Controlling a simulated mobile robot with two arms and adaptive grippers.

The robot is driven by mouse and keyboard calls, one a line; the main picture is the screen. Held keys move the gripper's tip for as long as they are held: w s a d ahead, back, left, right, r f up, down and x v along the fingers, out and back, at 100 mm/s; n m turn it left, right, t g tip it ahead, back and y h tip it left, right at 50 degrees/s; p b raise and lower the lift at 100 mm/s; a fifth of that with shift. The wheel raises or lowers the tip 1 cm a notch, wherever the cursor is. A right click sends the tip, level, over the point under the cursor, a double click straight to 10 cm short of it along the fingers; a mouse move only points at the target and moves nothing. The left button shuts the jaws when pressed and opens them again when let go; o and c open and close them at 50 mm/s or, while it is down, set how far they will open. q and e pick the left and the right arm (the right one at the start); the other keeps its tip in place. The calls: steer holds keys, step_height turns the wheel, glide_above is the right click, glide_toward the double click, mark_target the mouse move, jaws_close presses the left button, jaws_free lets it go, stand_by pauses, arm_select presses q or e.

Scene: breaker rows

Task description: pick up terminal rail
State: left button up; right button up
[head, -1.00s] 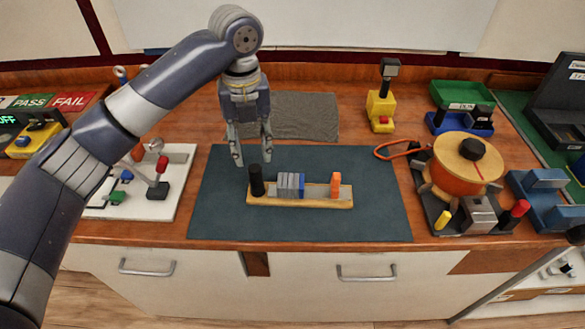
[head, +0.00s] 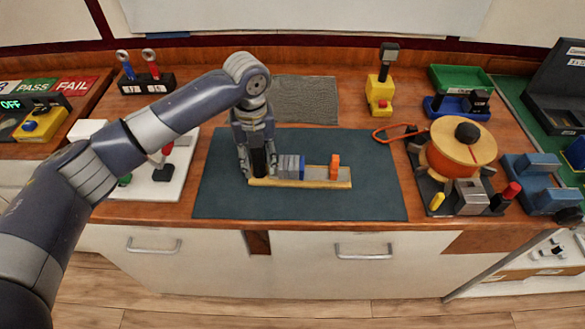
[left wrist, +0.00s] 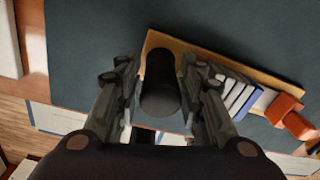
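The terminal rail (head: 327,184) is a light wooden strip lying on the dark mat. It bears grey and blue blocks (head: 290,167), an orange block (head: 335,167) and, at its left end, an upright black post (head: 259,163). My left gripper (head: 257,172) is down over that left end, fingers either side of the post. In the left wrist view the post (left wrist: 160,88) stands between the fingers (left wrist: 158,80), with a narrow gap at least on the left; the gripper looks open. The orange block (left wrist: 289,117) shows at right. My right gripper is not in view.
The dark mat (head: 375,180) is clear right of the rail. A wooden spool (head: 462,145) on a base and an orange loop (head: 395,132) stand further right. A white board (head: 180,190) lies left. A yellow device (head: 380,92) is behind.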

mark_target(257, 151)
arm_select(q)
steer(key=c, duration=0.5)
jaws_close()
steer(key=shift+r, duration=0.5)
step_height(257, 151, up, 2)
steer(key=shift+r+b, duration=0.15)
steer(key=shift+b, duration=0.5)
steer(key=s+d+r+b, duration=0.1)
steer(key=s+d+b, duration=0.1)
steer(key=s, duration=1.4)
steer(key=shift+d+r, duration=0.3)
steer(key=shift+r, duration=0.1)
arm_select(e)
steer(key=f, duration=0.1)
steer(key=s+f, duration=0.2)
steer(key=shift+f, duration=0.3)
arm_select(q)
steer(key=shift+w, duration=0.2)
